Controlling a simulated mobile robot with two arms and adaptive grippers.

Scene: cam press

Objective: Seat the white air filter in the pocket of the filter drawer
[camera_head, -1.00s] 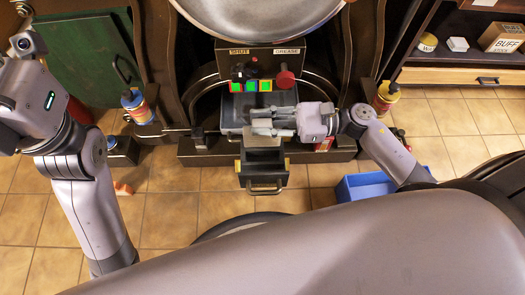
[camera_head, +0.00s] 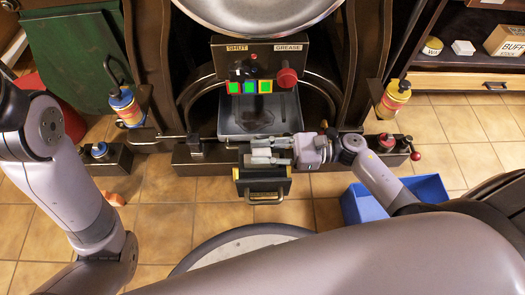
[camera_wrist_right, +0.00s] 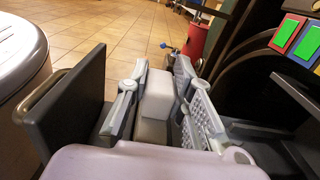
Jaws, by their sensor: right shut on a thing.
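The white air filter (camera_wrist_right: 156,98) is a pale block between the two fingers of my right gripper (camera_wrist_right: 157,88) in the wrist view. My right gripper also shows in the head view (camera_head: 268,151), shut on the filter, pointing left just over the filter drawer (camera_head: 264,184). The drawer is dark, pulled out, with a handle at its front. In the wrist view its front plate (camera_wrist_right: 72,108) stands left of the fingers. The gripper hides the pocket, and I cannot tell whether the filter's lower end is inside it. My left gripper is out of view.
The press with its lit green buttons (camera_head: 249,87) and grey tray (camera_head: 262,118) stands behind the drawer. A blue bin (camera_head: 429,190) is on the floor at right. A round grey top (camera_head: 222,247) lies in front of the drawer. Bottles (camera_head: 393,98) flank the press.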

